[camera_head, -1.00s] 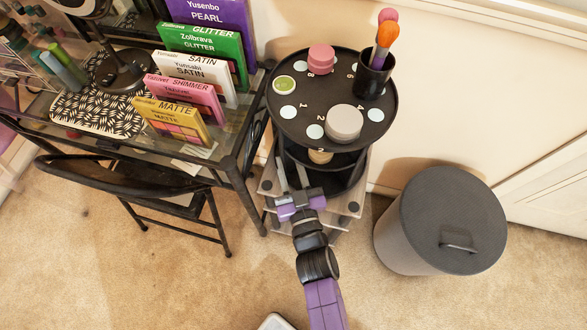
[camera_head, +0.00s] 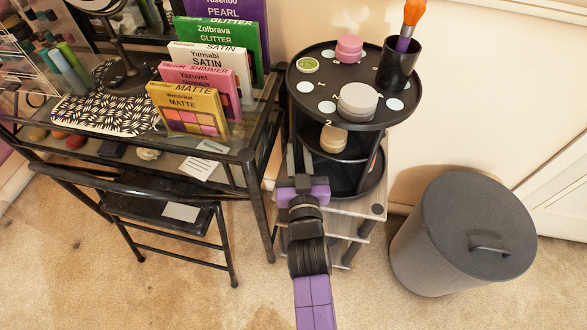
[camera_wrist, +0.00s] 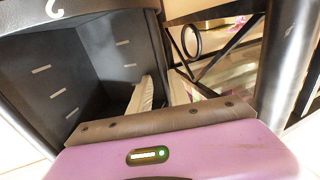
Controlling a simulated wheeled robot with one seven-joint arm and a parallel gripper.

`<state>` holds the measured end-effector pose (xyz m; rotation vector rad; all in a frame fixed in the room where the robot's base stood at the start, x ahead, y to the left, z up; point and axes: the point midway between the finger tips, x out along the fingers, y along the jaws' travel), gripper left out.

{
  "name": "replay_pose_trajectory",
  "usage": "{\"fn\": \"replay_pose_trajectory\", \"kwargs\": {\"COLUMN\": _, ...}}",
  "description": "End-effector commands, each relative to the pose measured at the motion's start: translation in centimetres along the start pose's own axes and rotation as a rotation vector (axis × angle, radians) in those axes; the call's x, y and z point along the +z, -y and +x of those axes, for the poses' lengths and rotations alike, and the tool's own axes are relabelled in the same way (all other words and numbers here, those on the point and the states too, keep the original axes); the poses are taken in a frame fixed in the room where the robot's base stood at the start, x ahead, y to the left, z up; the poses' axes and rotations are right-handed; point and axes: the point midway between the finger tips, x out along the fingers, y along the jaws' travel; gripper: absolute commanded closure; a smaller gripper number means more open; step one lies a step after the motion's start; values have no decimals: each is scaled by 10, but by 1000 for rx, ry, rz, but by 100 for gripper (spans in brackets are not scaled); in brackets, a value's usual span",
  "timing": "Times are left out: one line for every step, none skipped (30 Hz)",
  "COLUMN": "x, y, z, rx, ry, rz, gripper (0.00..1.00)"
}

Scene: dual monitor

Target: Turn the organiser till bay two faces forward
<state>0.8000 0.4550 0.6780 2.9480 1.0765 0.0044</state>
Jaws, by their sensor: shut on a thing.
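The organiser (camera_head: 300,98) is a black round tower of shelves with numbered spots on its top. A white 2 marks its front edge, left of centre; in the wrist view a 2 tops the grey-walled bay (camera_wrist: 62,62), upside down. My gripper (camera_head: 300,162) is at the organiser's lower left front. In the wrist view its pale fingers (camera_wrist: 160,95) stand at the bay's side wall, one inside and one outside. They look shut on that wall; the tips are partly hidden.
The top carries a pink jar (camera_head: 349,47), a grey jar (camera_head: 358,104), a green-lidded jar (camera_head: 307,66) and a black brush cup (camera_head: 399,64). A desk (camera_head: 232,148) and chair (camera_head: 160,203) stand close on the left. A grey bin (camera_head: 465,235) stands at right.

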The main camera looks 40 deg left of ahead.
Motion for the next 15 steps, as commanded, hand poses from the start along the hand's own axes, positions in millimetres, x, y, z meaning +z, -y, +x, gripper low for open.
{"fn": "replay_pose_trajectory", "kwargs": {"x": 0, "y": -14, "z": 3, "rx": 25, "ry": -5, "rz": 2, "gripper": 100}}
{"fn": "replay_pose_trajectory", "kwargs": {"x": 0, "y": -14, "z": 4, "rx": 28, "ry": -5, "rz": 2, "gripper": 100}}
{"fn": "replay_pose_trajectory", "kwargs": {"x": -1, "y": -15, "z": 6, "rx": 30, "ry": -6, "rz": 3, "gripper": 100}}
{"fn": "replay_pose_trajectory", "kwargs": {"x": -2, "y": -16, "z": 6, "rx": 32, "ry": -5, "rz": 4, "gripper": 100}}
{"fn": "replay_pose_trajectory", "kwargs": {"x": -2, "y": -16, "z": 7, "rx": 34, "ry": -5, "rz": 4, "gripper": 100}}
{"fn": "replay_pose_trajectory", "kwargs": {"x": -2, "y": -17, "z": 8, "rx": 36, "ry": -4, "rz": 4, "gripper": 100}}
{"fn": "replay_pose_trajectory", "kwargs": {"x": -3, "y": -17, "z": 8, "rx": 37, "ry": -4, "rz": 5, "gripper": 100}}
{"fn": "replay_pose_trajectory", "kwargs": {"x": -3, "y": -17, "z": 8, "rx": 38, "ry": -4, "rz": 5, "gripper": 100}}
{"fn": "replay_pose_trajectory", "kwargs": {"x": -3, "y": -18, "z": 9, "rx": 39, "ry": -4, "rz": 5, "gripper": 100}}
{"fn": "replay_pose_trajectory", "kwargs": {"x": -3, "y": -18, "z": 9, "rx": 40, "ry": -4, "rz": 5, "gripper": 100}}
{"fn": "replay_pose_trajectory", "kwargs": {"x": -4, "y": -18, "z": 9, "rx": 40, "ry": -4, "rz": 5, "gripper": 100}}
{"fn": "replay_pose_trajectory", "kwargs": {"x": -4, "y": -18, "z": 9, "rx": 40, "ry": -4, "rz": 4, "gripper": 100}}
{"fn": "replay_pose_trajectory", "kwargs": {"x": -4, "y": -18, "z": 9, "rx": 40, "ry": -4, "rz": 4, "gripper": 100}}
{"fn": "replay_pose_trajectory", "kwargs": {"x": -4, "y": -18, "z": 9, "rx": 40, "ry": -4, "rz": 4, "gripper": 100}}
{"fn": "replay_pose_trajectory", "kwargs": {"x": -4, "y": -18, "z": 9, "rx": 40, "ry": -4, "rz": 4, "gripper": 100}}
